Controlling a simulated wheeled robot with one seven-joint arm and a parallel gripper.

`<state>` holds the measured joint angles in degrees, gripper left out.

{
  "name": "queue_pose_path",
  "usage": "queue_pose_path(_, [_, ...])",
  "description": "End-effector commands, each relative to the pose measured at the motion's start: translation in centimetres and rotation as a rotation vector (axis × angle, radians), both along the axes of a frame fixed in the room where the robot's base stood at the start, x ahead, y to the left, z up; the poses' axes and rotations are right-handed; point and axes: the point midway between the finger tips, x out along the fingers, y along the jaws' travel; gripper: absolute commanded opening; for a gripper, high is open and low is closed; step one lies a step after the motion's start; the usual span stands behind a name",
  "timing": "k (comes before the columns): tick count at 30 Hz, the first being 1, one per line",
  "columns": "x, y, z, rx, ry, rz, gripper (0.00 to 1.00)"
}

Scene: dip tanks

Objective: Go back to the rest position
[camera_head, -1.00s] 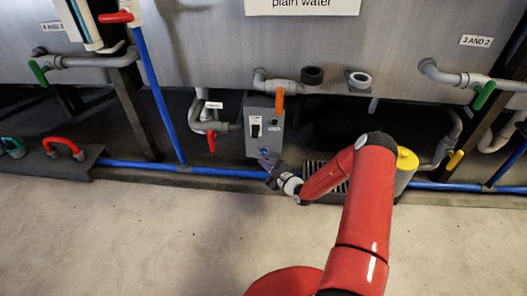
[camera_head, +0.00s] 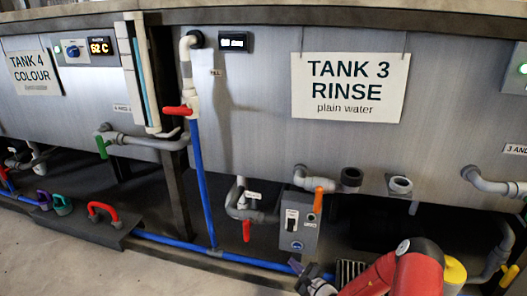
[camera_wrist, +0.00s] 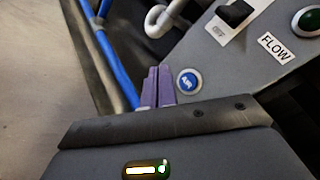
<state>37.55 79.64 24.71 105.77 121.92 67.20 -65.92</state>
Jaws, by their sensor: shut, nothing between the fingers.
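My red arm (camera_head: 405,274) reaches in at the bottom right of the head view. My gripper (camera_head: 296,265) is by the lower edge of the grey control box (camera_head: 298,222) under the tank 3 sign. In the wrist view its two purple fingers (camera_wrist: 158,84) lie side by side, shut and empty. Their tips are beside the round blue AIR button (camera_wrist: 188,82) on the box face. I cannot tell whether they touch the box. A black switch (camera_wrist: 235,13) and a green lamp (camera_wrist: 307,20) also show on the box.
The tank 3 wall (camera_head: 250,120) stands behind, with a blue pipe (camera_head: 203,185) and a red-handled valve (camera_head: 178,111). A yellow-topped cylinder (camera_head: 454,270) is right of my arm. Coloured handles (camera_head: 102,212) lie on a low ledge at left. Bare floor (camera_head: 60,262) is at lower left.

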Motion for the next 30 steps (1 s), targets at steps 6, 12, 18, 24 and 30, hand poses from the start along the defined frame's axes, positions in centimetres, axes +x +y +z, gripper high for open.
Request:
queue_pose_path(6, [-1.0,4.2,10.4,-0.118,-0.093,0.306,0.00])
queue_pose_path(12, [-5.4,8.4,19.5,-0.299,-0.133,0.641,0.00])
queue_pose_path(18, [-11.2,10.7,26.6,-0.536,-0.127,0.910,0.00])
queue_pose_path(24, [-17.5,10.8,32.3,-0.821,-0.093,1.096,0.00])
queue_pose_path(30, [-23.4,9.2,37.2,-1.135,-0.050,1.184,0.00])
